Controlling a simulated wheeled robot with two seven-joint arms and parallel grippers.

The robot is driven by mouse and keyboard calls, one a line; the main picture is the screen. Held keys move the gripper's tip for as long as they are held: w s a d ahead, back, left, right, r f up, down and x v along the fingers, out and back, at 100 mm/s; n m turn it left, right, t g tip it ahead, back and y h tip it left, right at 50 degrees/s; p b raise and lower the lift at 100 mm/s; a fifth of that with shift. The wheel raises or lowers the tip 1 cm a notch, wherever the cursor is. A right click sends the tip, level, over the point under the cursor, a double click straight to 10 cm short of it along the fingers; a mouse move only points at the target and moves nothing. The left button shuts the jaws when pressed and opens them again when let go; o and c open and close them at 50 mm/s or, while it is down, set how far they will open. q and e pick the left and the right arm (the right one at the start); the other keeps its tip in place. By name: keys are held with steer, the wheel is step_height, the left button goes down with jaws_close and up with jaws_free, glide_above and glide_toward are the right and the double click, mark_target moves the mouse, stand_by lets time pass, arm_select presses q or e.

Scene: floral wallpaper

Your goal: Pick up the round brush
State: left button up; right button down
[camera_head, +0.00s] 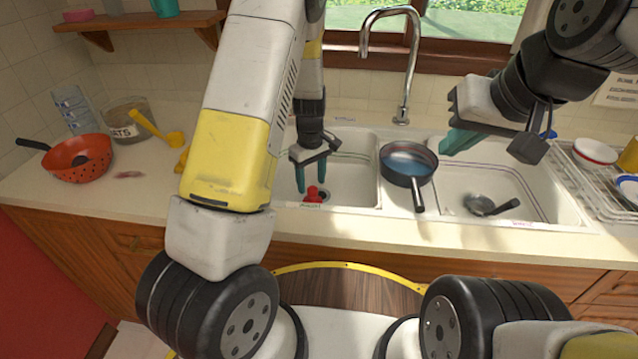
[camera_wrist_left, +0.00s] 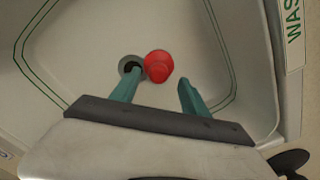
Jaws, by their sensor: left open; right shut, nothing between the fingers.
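The round brush appears to be the small red object (camera_head: 313,194) low in the left sink basin. In the left wrist view, the red object (camera_wrist_left: 158,66) looks rounded and lies beside the dark drain hole. My left gripper (camera_head: 310,176) is open above it, fingers pointing down into the basin. In the left wrist view, the red object shows between and just beyond the fingertips of my left gripper (camera_wrist_left: 157,84), nearer the left finger. I cannot tell whether either finger touches it. My right gripper (camera_head: 459,142) is shut and empty over the right basin.
A dark pan (camera_head: 408,161) sits on the divider between the basins. A ladle-like utensil (camera_head: 489,206) lies in the right basin. The faucet (camera_head: 408,75) stands behind. A red colander (camera_head: 80,163) and a glass bowl (camera_head: 129,121) stand on the left counter; a dish rack (camera_head: 590,181) is at right.

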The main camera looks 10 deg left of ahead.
mark_target(312, 188)
arm_select(q)
step_height(312, 188, down, 5)
steer(key=shift+w+d+f, duration=0.1)
jaws_close()
stand_by(0.3)
